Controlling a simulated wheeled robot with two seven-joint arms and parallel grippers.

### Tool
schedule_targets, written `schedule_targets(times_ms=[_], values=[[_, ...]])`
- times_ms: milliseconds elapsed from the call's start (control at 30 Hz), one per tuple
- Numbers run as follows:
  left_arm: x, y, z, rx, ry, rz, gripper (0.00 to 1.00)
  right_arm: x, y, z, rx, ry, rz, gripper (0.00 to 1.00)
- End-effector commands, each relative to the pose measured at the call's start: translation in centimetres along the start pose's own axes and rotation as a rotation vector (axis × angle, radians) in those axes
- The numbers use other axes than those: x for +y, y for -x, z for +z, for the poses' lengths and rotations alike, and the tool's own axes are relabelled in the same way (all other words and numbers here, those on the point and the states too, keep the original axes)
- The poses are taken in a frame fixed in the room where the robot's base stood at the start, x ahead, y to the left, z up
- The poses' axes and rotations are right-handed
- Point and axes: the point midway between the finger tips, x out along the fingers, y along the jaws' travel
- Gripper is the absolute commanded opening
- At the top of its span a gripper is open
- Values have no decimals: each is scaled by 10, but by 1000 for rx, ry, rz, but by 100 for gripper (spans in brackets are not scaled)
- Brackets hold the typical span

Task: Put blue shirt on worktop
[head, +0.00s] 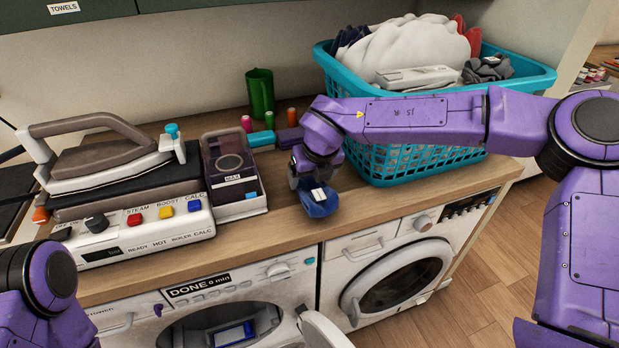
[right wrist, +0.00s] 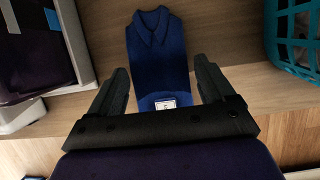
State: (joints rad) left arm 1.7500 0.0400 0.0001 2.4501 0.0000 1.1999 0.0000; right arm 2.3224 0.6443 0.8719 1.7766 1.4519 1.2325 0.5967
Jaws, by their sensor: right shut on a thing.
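The blue shirt (head: 321,207) is a small folded dark blue garment with a collar and a white label. In the head view it is at the front part of the wooden worktop (head: 262,218), between the steam iron station and the laundry basket. My right gripper (head: 314,187) points down and is shut on the shirt. In the right wrist view the shirt (right wrist: 157,50) lies between the two fingers (right wrist: 160,92), collar pointing away. I cannot tell whether it touches the worktop. Only part of my left arm shows at the lower left; its gripper is out of view.
A steam iron station (head: 140,232) with a tank stands left. A teal basket (head: 415,160) of laundry stands right. Below are two washers; the left one's door (head: 322,330) is open. Bare worktop lies around the shirt.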

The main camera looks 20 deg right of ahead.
Motion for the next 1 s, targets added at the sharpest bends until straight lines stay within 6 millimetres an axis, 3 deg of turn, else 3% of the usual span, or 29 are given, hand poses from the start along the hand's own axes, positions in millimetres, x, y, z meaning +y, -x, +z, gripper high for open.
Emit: schedule_targets(times_ms=[133, 433, 467, 500, 800, 1000], values=[[0, 3, -1, 0, 0, 0, 44, -1, -21, -9, 2, -1, -1, 48], [0, 0, 0, 0, 0, 0, 44, -1, -25, -11, 1, -2, -1, 48], [0, 0, 0, 0, 0, 0, 44, -1, -25, -10, 1, -2, -1, 88], [0, 1, 0, 0, 0, 0, 44, -1, -24, -10, 1, -2, -1, 100], [0, 2, -1, 0, 0, 0, 44, -1, -17, -9, -2, -2, 0, 100], [0, -3, 1, 0, 0, 0, 44, -1, 29, -8, -6, -3, 1, 100]])
